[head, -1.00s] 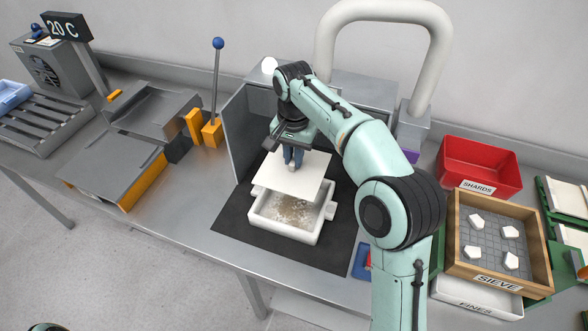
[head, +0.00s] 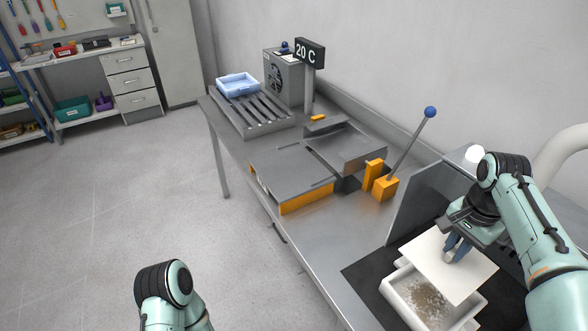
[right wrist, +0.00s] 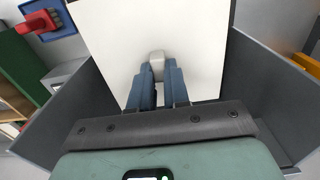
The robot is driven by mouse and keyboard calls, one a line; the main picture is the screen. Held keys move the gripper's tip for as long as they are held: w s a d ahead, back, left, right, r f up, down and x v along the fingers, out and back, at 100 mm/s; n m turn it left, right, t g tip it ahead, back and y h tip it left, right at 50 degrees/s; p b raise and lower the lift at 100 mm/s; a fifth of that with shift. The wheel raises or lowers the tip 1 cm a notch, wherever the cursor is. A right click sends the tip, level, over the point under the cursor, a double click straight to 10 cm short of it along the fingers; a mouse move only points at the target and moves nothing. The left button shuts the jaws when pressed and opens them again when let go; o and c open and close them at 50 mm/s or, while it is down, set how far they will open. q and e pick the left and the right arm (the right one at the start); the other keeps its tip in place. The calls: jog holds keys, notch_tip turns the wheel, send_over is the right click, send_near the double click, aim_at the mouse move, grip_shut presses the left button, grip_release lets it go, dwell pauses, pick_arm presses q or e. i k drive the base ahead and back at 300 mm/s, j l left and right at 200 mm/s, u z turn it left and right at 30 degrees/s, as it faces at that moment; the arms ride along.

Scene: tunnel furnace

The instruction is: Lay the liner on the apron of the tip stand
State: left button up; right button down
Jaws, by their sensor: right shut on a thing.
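My right gripper (head: 456,247) is shut on the grey knob (right wrist: 157,62) of a white square plate (head: 470,277). The plate is held above and behind a white box (head: 398,290) with brown crumbs inside; the box's front part shows uncovered. The tip stand appears to be the grey and orange unit with a tilted tray (head: 350,150) and a blue-balled lever (head: 410,145). A flat grey plate (head: 285,172) at its front looks like the apron and is bare. I cannot make out a separate liner. My left gripper is out of view.
The white box stands on a dark mat (head: 365,275) beside an upright grey panel (head: 420,205). A slatted rack (head: 262,118) with a blue tray (head: 238,84) and a 20 C display (head: 310,53) stand at the bench's far end. Bench top is free in front of the lever.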

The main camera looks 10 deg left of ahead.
aim_at(289, 167)
jog(key=j, duration=0.85)
jog(key=i+j, duration=0.1)
jog(key=j, duration=0.2)
jog(key=i+j, duration=0.1)
jog(key=j, duration=0.2)
jog(key=i+j, duration=0.1)
jog(key=j, duration=0.2)
jog(key=i+j, duration=0.15)
jog(key=i, duration=0.45)
jog(key=i+j, duration=0.15)
jog(key=i, duration=0.5)
